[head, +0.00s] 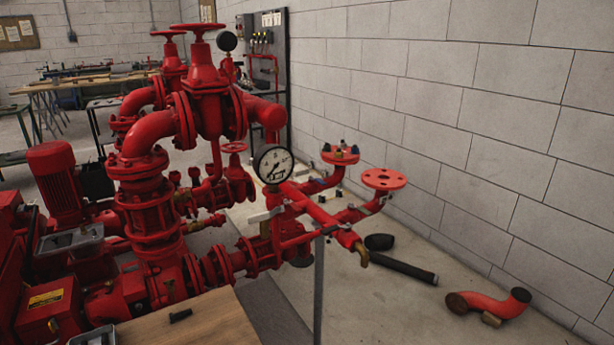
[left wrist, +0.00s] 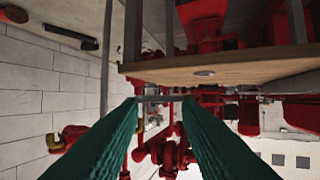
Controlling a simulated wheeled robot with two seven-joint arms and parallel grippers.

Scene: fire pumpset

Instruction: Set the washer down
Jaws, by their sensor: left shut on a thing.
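In the left wrist view, which is upside down, my left gripper (left wrist: 160,102) shows as two long green fingers. A thin grey flat piece (left wrist: 159,98) spans the gap between the fingertips and looks like the washer seen edge-on; its hole cannot be made out. The fingers are shut on it. The wooden tabletop (left wrist: 260,66) lies near the fingertips; whether the piece touches it cannot be told. A small grey disc-like thing (left wrist: 205,72) lies on the wood. The head view shows a tabletop corner (head: 225,325), but neither gripper.
A dark bolt (head: 180,316) lies on the tabletop, with a grey metal part (head: 95,335) at its left corner. Red pump piping (head: 150,200) with a pressure gauge (head: 273,164) stands behind. A black pipe (head: 400,266) and a red elbow (head: 490,305) lie on the floor.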

